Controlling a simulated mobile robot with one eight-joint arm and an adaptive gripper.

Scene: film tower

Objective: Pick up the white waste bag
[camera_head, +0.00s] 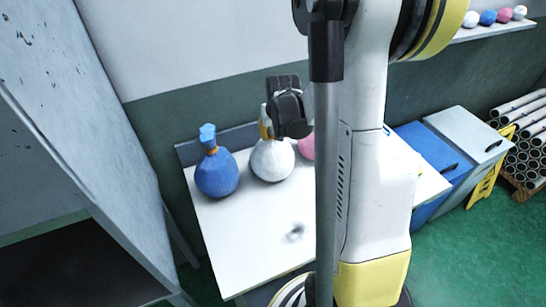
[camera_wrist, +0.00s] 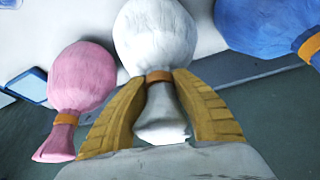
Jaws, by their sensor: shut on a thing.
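The white waste bag (camera_head: 272,160) is round, with a gathered neck, and stands on the white table between a blue bag and a pink bag. In the wrist view the white bag (camera_wrist: 157,40) is in the middle, with an orange band around its neck. My gripper (camera_head: 268,125) is over the bag's top in the head view. In the wrist view the yellow-brown fingers of my gripper (camera_wrist: 160,80) are on both sides of the neck at the band, shut on it. In the head view my gripper partly hides the neck.
A blue bag (camera_head: 217,174) stands close on the left, and a pink bag (camera_head: 306,147) close on the right, partly behind my arm. The white table (camera_head: 245,240) is mostly clear in front. A grey cabinet (camera_head: 60,130) is at the left. Blue (camera_head: 436,150) and grey (camera_head: 470,135) bins stand right.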

